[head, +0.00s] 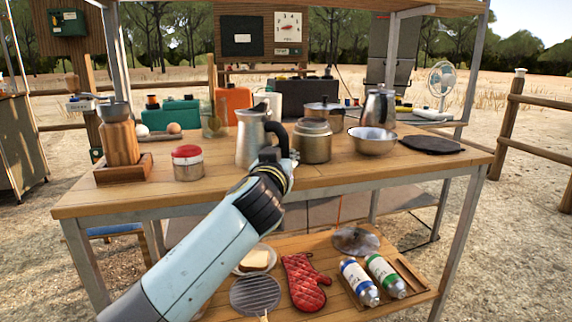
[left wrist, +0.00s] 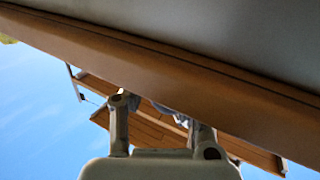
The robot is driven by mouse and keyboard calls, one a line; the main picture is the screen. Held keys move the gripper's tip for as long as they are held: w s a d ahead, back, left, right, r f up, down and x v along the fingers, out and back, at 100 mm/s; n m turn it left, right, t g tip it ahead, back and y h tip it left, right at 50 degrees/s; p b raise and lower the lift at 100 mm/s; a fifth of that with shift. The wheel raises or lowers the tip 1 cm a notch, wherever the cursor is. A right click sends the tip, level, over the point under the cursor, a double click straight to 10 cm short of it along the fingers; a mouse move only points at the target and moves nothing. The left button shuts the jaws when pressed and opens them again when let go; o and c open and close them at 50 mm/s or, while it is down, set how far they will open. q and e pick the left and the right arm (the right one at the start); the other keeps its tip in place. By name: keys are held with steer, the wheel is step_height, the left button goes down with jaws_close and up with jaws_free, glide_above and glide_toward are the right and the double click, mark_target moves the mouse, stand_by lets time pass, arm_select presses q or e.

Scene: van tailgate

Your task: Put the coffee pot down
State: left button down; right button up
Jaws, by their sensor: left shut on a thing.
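The coffee pot (head: 249,138) is a grey metal jug with a black handle. It is upright at the middle of the wooden table (head: 225,183), and I cannot tell whether its base touches the top. My left gripper (head: 283,155) is shut on the coffee pot at its handle side; my wrist hides part of the grip. In the left wrist view the gripper's fingers (left wrist: 163,125) show, but a brown edge and a grey surface fill much of the picture and the pot is not clear. My right gripper is not in view.
A lidded metal canister (head: 312,142) stands close right of the pot. A steel bowl (head: 373,141) and another metal pot (head: 378,108) stand farther right. A red-lidded jar (head: 187,163) and a wooden grinder (head: 119,140) stand left. The front right tabletop is clear.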

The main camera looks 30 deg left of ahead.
arm_select(q)
steer(key=shift+s+d+r, duration=0.1)
steer(key=shift+s+r, duration=0.05)
steer(key=shift+r, duration=0.05)
steer(key=shift+f, duration=0.1)
steer(key=c, duration=1.6)
jaws_free()
steer(key=shift+f, duration=0.2)
steer(key=shift+c, duration=0.2)
steer(key=o, duration=0.5)
steer(key=shift+r, duration=0.1)
steer(key=shift+c, duration=0.2)
